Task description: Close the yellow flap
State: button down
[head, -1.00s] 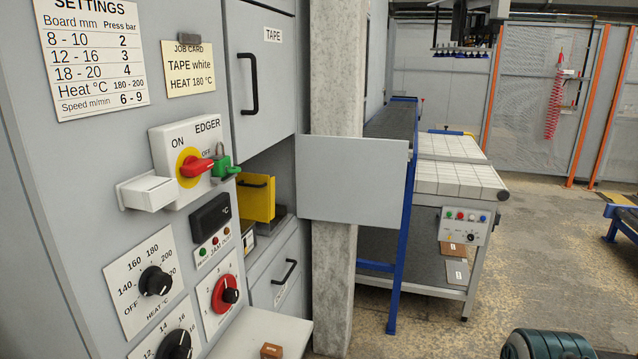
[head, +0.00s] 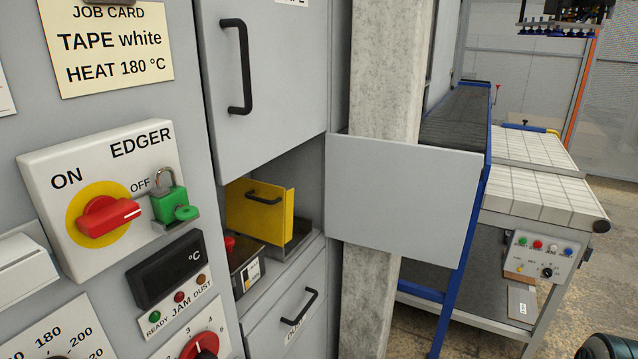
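The yellow flap (head: 262,222) is inside an open recess in the grey cabinet, below the TAPE door. It has a black bar handle (head: 264,197) on its face and stands swung out at an angle, with a dark opening and grey ledge beside it. A grey door panel (head: 403,195) of the recess stands open to the right, in front of the concrete pillar. My gripper is not in view.
A red rotary switch (head: 108,216) with a green padlock (head: 170,205) projects from the panel at left. A small box with a red knob (head: 246,268) sits in the recess under the flap. The concrete pillar (head: 385,80) and blue-framed conveyor (head: 470,115) stand right.

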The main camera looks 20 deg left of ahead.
aim_at(254, 209)
jog(key=i, duration=1.1)
jog(key=u, duration=2.3)
